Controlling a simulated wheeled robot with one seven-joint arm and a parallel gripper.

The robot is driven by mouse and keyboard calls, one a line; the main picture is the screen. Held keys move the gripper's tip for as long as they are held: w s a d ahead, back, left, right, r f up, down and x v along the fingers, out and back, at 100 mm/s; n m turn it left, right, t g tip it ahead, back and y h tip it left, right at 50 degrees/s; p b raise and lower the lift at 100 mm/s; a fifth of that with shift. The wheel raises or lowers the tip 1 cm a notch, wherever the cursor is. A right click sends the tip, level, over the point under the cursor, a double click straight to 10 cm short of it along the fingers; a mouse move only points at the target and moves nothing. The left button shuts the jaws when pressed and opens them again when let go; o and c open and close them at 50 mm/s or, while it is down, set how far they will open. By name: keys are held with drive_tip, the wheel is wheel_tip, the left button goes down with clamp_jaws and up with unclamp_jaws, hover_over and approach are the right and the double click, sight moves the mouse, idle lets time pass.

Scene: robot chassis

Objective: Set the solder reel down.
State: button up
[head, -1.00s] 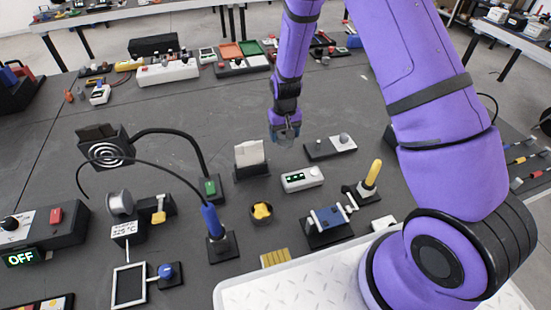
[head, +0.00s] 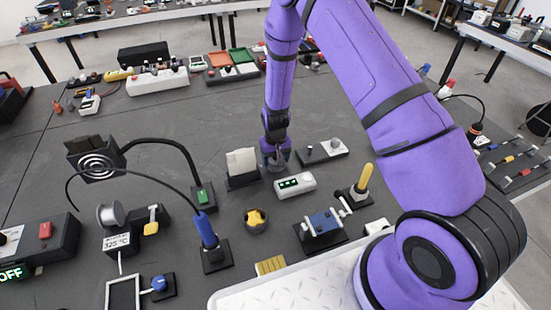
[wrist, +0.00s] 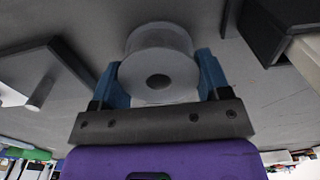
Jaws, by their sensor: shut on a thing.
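The solder reel (wrist: 158,62), a pale grey spool with a dark centre hole, sits between the two blue fingers of my gripper (wrist: 164,75) in the wrist view. The gripper is shut on it. In the head view my gripper (head: 275,158) is low over the dark table (head: 185,118), just right of the holder with white cards (head: 241,163) and behind the white meter with a green display (head: 295,185). The reel is hard to make out there, and I cannot tell whether it touches the table.
A dark plate with a knob (head: 322,151) lies close to the right of the gripper. A yellow-topped round pot (head: 256,219) and a blue device on a black base (head: 322,224) stand nearer. Another grey spool (head: 112,214) stands at left. Table behind the card holder is clear.

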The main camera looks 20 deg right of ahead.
drive_tip(key=shift+f, duration=0.15)
drive_tip(key=o, duration=0.9)
drive_tip(key=shift+o, duration=0.2)
